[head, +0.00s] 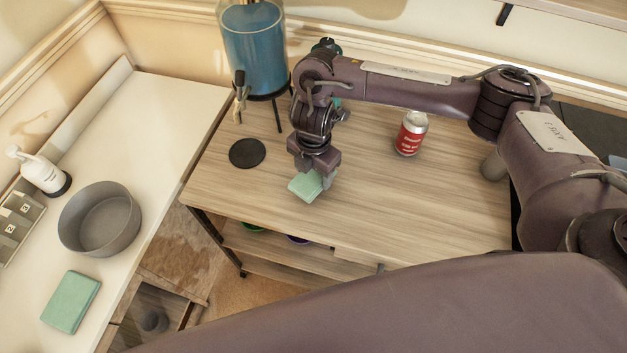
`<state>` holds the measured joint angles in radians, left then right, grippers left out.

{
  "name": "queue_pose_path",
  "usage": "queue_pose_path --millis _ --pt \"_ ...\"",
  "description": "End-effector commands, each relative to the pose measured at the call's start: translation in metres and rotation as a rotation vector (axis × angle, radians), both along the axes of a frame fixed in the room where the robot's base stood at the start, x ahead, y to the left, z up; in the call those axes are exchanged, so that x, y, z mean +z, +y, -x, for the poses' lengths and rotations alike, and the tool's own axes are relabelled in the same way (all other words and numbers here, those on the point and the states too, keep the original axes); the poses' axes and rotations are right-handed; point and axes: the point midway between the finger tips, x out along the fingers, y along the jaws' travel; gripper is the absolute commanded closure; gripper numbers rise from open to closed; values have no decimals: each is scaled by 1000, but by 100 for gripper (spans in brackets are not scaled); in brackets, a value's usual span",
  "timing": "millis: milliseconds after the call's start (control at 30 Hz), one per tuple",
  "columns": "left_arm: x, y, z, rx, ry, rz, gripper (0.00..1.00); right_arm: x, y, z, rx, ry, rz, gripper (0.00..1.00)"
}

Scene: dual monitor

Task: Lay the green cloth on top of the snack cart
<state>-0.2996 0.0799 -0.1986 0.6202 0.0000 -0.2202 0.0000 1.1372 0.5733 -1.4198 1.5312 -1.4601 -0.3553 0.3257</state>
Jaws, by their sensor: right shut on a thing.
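A small folded green cloth (305,186) is pinched in my right gripper (316,172), which points down over the wooden top of the snack cart (400,207). The gripper's fingers hide part of the cloth. The cloth is at or just above the cart top, near its front left part; I cannot tell if it touches. A second folded green cloth (70,301) lies on the white counter at the left. My left gripper is not in view.
A blue drink dispenser (254,50) on a black stand, a black coaster (247,153) and a red-and-silver can (411,133) stand on the cart. The white counter (150,125) holds a grey bowl (100,220) and a soap bottle (42,171). The cart's front middle is clear.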

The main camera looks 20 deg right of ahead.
Motion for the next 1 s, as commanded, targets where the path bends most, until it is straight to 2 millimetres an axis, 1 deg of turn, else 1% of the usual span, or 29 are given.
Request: queue_pose_path --millis 200,267,333,567,700,733,900,1000 --pt "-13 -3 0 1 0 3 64 -32 0 1 -2 3 -1 60" --pt "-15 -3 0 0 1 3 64 -37 0 1 -2 3 -1 60" --pt "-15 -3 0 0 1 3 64 -39 0 0 -1 1 0 60" --pt "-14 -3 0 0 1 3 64 -39 0 0 0 0 0 60" --pt "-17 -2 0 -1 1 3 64 -43 0 0 0 1 1 60" --pt "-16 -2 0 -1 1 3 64 -43 0 0 0 1 1 38" --pt "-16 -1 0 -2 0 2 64 -42 0 0 0 1 1 17" --pt "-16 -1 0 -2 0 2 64 -42 0 0 0 0 0 17"
